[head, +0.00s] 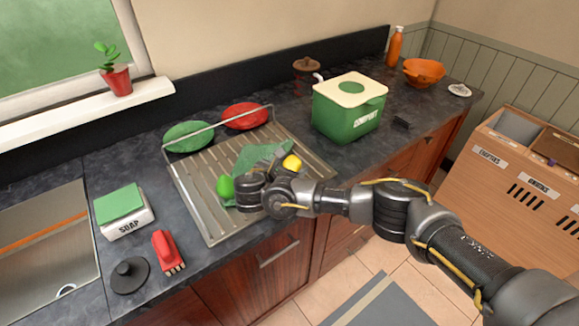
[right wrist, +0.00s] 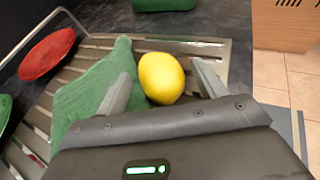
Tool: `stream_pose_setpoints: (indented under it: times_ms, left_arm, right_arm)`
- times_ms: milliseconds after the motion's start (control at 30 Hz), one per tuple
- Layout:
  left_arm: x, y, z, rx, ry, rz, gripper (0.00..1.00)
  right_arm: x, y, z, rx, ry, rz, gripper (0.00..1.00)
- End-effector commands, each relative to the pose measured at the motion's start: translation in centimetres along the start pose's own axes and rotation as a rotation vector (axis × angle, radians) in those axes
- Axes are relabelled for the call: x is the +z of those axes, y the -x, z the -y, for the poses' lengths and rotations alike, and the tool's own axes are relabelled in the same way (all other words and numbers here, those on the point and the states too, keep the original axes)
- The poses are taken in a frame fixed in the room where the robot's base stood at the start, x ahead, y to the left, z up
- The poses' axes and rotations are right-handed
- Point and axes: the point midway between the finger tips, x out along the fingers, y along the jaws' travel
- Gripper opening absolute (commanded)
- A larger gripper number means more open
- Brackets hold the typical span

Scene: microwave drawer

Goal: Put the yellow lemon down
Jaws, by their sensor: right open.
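The yellow lemon (head: 291,162) is at the drying rack, beside a green cloth (head: 256,157). In the right wrist view the lemon (right wrist: 161,78) lies between the two spread fingers of my right gripper (right wrist: 163,85), with a gap to the finger on the right. The finger on the left is close to it; I cannot tell whether they touch. My right gripper (head: 280,158) is open over the rack. The green cloth (right wrist: 88,90) lies left of the lemon in the wrist view. My left gripper is not in view.
The metal drying rack (head: 203,205) holds a green plate (head: 188,136), a red plate (head: 245,116) and a green round item (head: 225,187). A green container (head: 348,112) stands right of it. A soap box (head: 124,212) and red brush (head: 167,251) stand left.

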Motion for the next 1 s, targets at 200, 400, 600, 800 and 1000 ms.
stream_pose_setpoints:
  times_ms: [200, 400, 600, 800, 1000]
  left_arm:
    - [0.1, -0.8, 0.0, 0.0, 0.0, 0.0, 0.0]
    - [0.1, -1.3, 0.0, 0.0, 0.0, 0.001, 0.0]
    - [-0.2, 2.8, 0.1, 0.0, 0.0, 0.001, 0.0]
    - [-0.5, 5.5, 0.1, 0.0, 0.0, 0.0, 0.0]
    - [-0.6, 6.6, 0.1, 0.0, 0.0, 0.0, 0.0]
  right_arm:
    - [-0.1, 2.4, -0.1, 0.005, 0.0, -0.001, 0.7]
    - [0.0, 6.9, -0.1, 0.005, 0.0, -0.002, 0.7]
    - [1.0, 9.4, 0.0, -0.001, 0.002, 0.0, 0.7]
    - [0.7, 11.1, 0.0, -0.001, 0.002, -0.001, 0.7]
    - [0.3, 11.9, 0.0, 0.0, 0.001, -0.001, 0.7]
